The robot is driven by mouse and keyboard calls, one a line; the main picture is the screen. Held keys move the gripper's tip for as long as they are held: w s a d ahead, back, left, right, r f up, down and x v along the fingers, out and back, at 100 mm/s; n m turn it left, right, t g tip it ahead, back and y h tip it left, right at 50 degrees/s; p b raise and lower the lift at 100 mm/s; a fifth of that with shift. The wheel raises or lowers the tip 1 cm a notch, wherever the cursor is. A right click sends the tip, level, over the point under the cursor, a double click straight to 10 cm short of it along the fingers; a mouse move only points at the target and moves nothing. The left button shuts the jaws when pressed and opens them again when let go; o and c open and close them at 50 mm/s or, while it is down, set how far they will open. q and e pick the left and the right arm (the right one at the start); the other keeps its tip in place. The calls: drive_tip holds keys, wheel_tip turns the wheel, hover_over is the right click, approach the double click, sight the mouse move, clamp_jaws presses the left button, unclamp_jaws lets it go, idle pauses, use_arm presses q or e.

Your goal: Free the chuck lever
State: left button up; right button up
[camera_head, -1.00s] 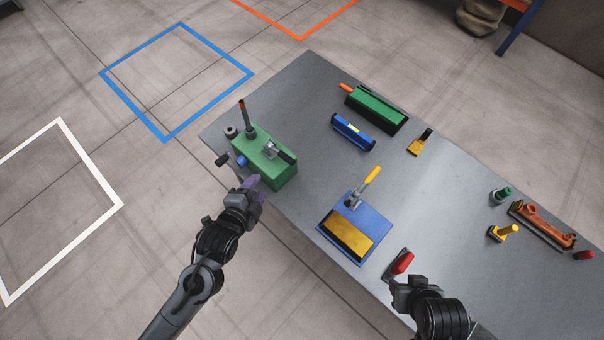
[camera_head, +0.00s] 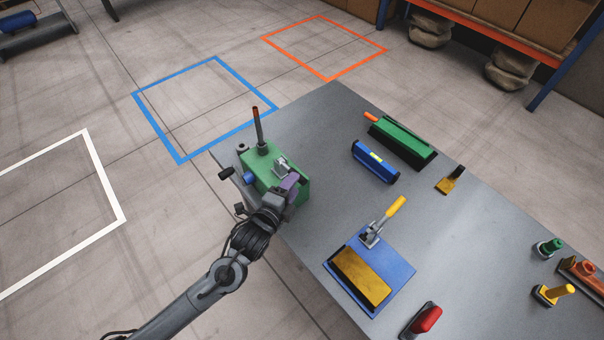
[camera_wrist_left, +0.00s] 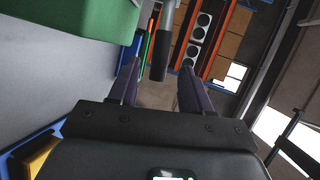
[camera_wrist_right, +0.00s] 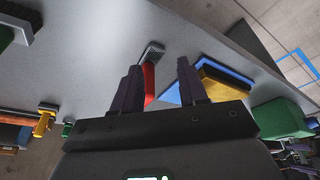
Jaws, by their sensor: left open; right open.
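The green tube expander body (camera_head: 258,166) sits at the table's left corner; it also shows in the left wrist view (camera_wrist_left: 75,18). A dark upright lever (camera_head: 258,132) with a red tip rises from it. On its top is a silver bracket (camera_head: 282,165). My left gripper (camera_head: 290,183) is open beside this bracket, partly covering the body. In the left wrist view, a black lever handle (camera_wrist_left: 160,54) shows between the two spread purple fingers (camera_wrist_left: 157,85), ahead of them. I cannot tell whether they touch it. My right gripper (camera_wrist_right: 160,85) is open and empty above the table; it is outside the head view.
A blue plate (camera_head: 393,275) with a yellow block and yellow-handled lever lies right of my left arm. A red-handled tool (camera_head: 423,320) lies at the front. A blue level (camera_head: 375,161) and a green block (camera_head: 403,141) lie farther back. The table's middle is clear.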

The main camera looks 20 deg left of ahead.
use_arm(q)
drive_tip(key=x, duration=0.6)
drive_tip(key=shift+w+d+f, duration=0.1)
drive_tip(key=shift+w, duration=0.2)
clamp_jaws()
